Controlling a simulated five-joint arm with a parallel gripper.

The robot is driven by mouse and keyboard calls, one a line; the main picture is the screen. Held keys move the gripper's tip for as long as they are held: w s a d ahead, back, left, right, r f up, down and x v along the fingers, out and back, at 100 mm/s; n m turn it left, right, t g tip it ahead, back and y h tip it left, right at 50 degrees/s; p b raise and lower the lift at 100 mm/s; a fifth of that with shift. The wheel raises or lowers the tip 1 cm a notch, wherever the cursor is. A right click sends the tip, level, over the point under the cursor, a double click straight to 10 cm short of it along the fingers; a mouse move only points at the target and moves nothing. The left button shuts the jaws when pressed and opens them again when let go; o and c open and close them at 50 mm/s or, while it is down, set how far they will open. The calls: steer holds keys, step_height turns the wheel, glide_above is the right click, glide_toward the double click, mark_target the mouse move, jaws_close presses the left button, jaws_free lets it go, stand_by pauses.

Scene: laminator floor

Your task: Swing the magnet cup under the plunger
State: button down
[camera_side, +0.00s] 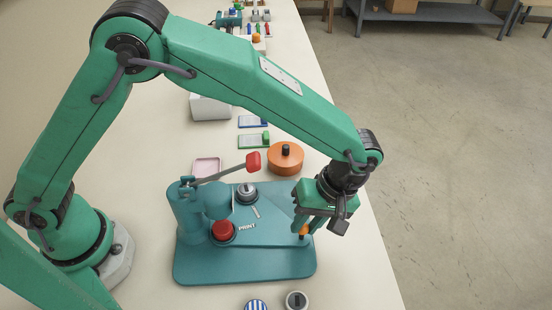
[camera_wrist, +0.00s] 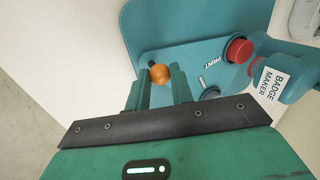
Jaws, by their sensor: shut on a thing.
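The teal badge maker (camera_side: 270,268) stands on the table, with a swing plate marked PRINT beside its red round piece (camera_side: 223,231). A silver cup (camera_side: 246,192) sits on the plate's far side; a small label near it is too small to read. The press column (camera_side: 188,215) is at the left, its lever with a red handle (camera_side: 253,161) raised. The plunger's underside is hidden. My gripper (camera_side: 303,229) is shut on the plate's orange knob (camera_side: 304,231). In the wrist view the knob (camera_wrist: 160,74) shows at the fingertips; the silver cup is partly hidden.
An orange round container (camera_side: 285,158) with a black knob stands behind the machine. A pink tray (camera_side: 207,168) and green and blue pads lie behind. A striped disc (camera_side: 256,305) and a grey round piece (camera_side: 297,300) are at the front. The table's right edge is close.

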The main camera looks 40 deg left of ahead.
steer(key=shift+w+a+r+n, duration=0.1)
steer(key=shift+w+a+n, duration=0.3)
steer(key=shift+w+n, duration=0.4)
steer(key=shift+w+a+n, duration=0.35)
steer(key=shift+w+n, duration=0.2)
steer(key=shift+n, duration=0.35)
steer(key=c, duration=1.2)
jaws_free()
steer(key=shift+c, duration=0.2)
steer(key=v, duration=0.7)
steer(key=shift+w+r, duration=0.15)
steer(key=shift+r, duration=0.2)
